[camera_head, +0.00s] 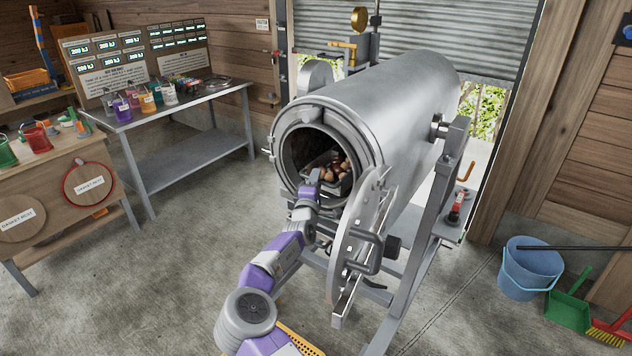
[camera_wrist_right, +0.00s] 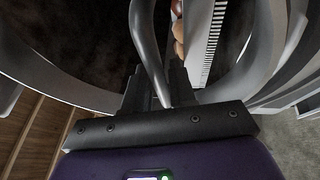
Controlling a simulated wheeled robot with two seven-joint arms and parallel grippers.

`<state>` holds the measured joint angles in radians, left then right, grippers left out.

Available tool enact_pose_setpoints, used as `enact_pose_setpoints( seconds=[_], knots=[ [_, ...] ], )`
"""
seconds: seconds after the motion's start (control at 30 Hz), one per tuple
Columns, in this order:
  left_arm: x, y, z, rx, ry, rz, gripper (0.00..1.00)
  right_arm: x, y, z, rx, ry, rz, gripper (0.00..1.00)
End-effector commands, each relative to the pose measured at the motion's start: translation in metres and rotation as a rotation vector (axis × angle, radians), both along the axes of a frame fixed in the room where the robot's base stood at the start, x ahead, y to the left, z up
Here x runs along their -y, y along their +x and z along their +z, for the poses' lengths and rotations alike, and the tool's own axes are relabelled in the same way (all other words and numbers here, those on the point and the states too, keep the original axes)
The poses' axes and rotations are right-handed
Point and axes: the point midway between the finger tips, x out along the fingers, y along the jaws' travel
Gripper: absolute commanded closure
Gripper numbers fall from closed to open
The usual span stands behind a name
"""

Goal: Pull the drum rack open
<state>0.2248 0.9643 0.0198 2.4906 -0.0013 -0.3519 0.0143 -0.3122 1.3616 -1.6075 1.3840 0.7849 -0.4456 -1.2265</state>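The drum (camera_head: 400,95) is a large grey metal cylinder on a stand, and its round door (camera_head: 352,235) hangs open at the right of its mouth. The rack (camera_head: 342,188) sits inside the mouth and holds brown chestnuts (camera_head: 338,168). My right gripper (camera_head: 312,182) is at the drum mouth, at the front of the rack. In the right wrist view the rack's curved metal handle (camera_wrist_right: 150,50) runs between the two dark fingers (camera_wrist_right: 160,90), which look closed against it. Part of the rack is hidden by the drum wall and my right arm. My left gripper is out of view.
The open door stands close to the right of my right arm. A metal table (camera_head: 190,100) with coloured bottles and a wooden bench (camera_head: 50,165) are at the left. A blue bucket (camera_head: 530,270) stands at the right. The floor left of the drum is clear.

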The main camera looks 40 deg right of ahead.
Motion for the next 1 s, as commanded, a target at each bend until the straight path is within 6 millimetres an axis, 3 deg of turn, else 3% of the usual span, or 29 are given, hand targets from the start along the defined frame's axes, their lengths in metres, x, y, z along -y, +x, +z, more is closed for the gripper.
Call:
enact_pose_setpoints(
  seconds=[0.2, 0.4, 0.77, 1.0],
  knots=[
    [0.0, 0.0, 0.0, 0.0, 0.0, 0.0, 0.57, 0.0, 0.0, 0.0, 0.0, 0.0, -0.001, 0.75],
    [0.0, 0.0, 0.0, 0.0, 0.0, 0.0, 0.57, 0.0, 0.0, 0.0, 0.0, 0.0, -0.001, 1.0],
    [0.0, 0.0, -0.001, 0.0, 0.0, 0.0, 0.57, -0.003, -0.001, 0.0, 0.001, 0.001, 0.0, 1.0],
    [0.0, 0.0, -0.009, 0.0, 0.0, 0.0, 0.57, -0.038, -0.01, -0.002, 0.0, 0.001, 0.003, 1.0]
  ],
)
